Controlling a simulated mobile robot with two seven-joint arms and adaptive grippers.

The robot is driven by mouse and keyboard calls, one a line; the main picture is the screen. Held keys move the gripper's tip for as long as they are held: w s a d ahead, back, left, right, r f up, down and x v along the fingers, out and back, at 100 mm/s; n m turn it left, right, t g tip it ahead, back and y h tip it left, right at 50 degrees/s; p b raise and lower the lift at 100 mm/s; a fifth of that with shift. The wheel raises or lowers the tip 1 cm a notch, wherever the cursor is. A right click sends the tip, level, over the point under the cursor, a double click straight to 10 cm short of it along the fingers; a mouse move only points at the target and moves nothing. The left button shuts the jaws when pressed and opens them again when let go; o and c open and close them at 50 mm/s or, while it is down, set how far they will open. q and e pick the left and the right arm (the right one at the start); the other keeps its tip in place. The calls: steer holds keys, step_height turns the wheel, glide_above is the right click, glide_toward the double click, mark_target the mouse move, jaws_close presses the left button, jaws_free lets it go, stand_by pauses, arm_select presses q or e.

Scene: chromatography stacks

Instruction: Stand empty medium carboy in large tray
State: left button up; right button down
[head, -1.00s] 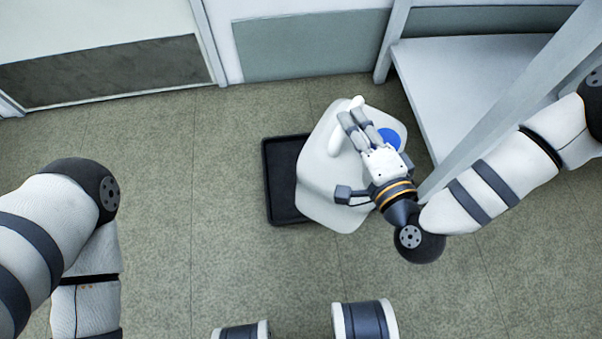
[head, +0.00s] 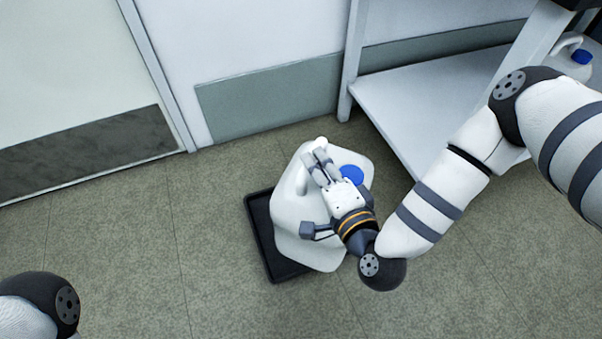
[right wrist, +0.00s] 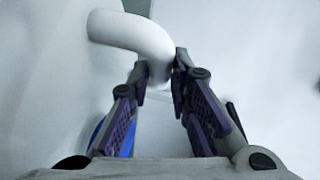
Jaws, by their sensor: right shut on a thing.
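The carboy (head: 291,215) is a white jug with a blue cap (head: 351,176), seen from above in the head view. My right gripper (head: 316,163) is shut on its handle (right wrist: 135,38), which passes between the fingers in the right wrist view. The black tray (head: 262,242) lies on the floor under the carboy. Its left edge and lower left corner show; the carboy hides the rest. I cannot tell whether the carboy's base touches the tray. My left gripper is out of view; only part of my left arm shows at the lower left.
A white shelf unit (head: 420,95) stands at the upper right, close to the carboy. Another jug with a blue cap (head: 581,57) stands on it at the far right. A wall with a grey panel (head: 265,97) runs behind. The floor to the left is clear.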

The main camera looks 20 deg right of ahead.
mark_target(297, 152)
steer(key=w+f+b, duration=0.1)
steer(key=w+f, duration=0.1)
steer(key=w+f+b, duration=0.2)
steer(key=w, duration=0.1)
steer(key=w+f+b, duration=0.1)
steer(key=w+f, duration=0.1)
steer(key=f, duration=0.1)
steer(key=shift+w+a+f+b, duration=0.1)
steer(key=shift+w+a+b, duration=0.15)
steer(key=shift+w+b, duration=0.05)
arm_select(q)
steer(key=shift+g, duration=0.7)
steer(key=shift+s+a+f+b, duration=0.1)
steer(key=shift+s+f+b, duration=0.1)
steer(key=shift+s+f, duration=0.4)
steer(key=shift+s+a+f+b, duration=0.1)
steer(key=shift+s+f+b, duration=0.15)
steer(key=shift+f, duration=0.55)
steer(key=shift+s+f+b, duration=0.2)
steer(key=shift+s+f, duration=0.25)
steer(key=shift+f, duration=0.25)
arm_select(e)
steer(key=shift+f, duration=1.4)
steer(key=shift+f, duration=0.2)
steer(key=c, duration=1.5)
jaws_free()
steer(key=shift+r, duration=0.1)
